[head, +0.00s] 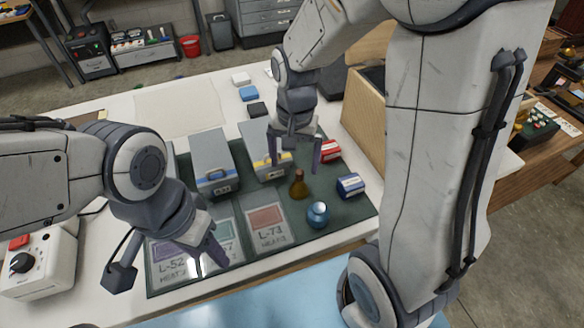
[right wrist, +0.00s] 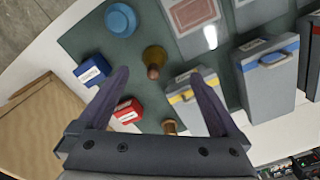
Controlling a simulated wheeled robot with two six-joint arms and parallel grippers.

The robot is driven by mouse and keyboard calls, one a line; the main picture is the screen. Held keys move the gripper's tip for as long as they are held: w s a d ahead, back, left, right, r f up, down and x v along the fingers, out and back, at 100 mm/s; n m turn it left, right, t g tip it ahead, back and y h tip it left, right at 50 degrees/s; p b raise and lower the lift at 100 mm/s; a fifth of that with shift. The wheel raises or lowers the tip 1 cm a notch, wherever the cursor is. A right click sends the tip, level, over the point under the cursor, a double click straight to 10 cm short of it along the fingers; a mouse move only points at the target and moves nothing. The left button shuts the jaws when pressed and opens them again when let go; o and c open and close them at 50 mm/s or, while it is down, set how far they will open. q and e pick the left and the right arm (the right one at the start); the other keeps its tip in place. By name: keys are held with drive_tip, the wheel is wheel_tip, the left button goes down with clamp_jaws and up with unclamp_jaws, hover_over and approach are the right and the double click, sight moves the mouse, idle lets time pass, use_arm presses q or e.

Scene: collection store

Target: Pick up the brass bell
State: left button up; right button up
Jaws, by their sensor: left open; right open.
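The brass bell (head: 298,186) stands on the dark green mat (head: 345,212), with its narrow handle up. In the right wrist view the bell (right wrist: 153,55) shows from above, between the fingertips and a little beyond them. My right gripper (head: 293,165) is open, pointing down, above and just behind the bell; nothing is between its fingers. In the right wrist view its fingers (right wrist: 161,73) are spread wide. I cannot tell the exact height gap. My left gripper (head: 168,265) is open and empty over the front left of the mat, by the labelled cards.
A blue round object (head: 318,214), a blue box (head: 350,186) and a red box (head: 330,151) stand near the bell. Grey cases (head: 212,160) stand behind it. A tall cardboard box (head: 362,120) is at the right. A small brown object (right wrist: 169,127) shows near the right gripper.

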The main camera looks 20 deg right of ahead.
sight(299, 183)
drive_tip(key=shift+m, duration=0.6)
drive_tip(key=f, duration=0.1)
drive_tip(key=d+f, duration=0.1)
drive_tip(key=f, duration=0.2)
drive_tip(key=shift+w+d+f, duration=0.3)
drive_tip(key=shift+w+d, duration=0.05)
drive_tip(key=shift+w+f+p, duration=0.15)
drive_tip(key=shift+f+p, duration=0.15)
drive_tip(key=shift+f, duration=2.85)
clamp_jaws()
drive_tip(key=shift+r, duration=0.15)
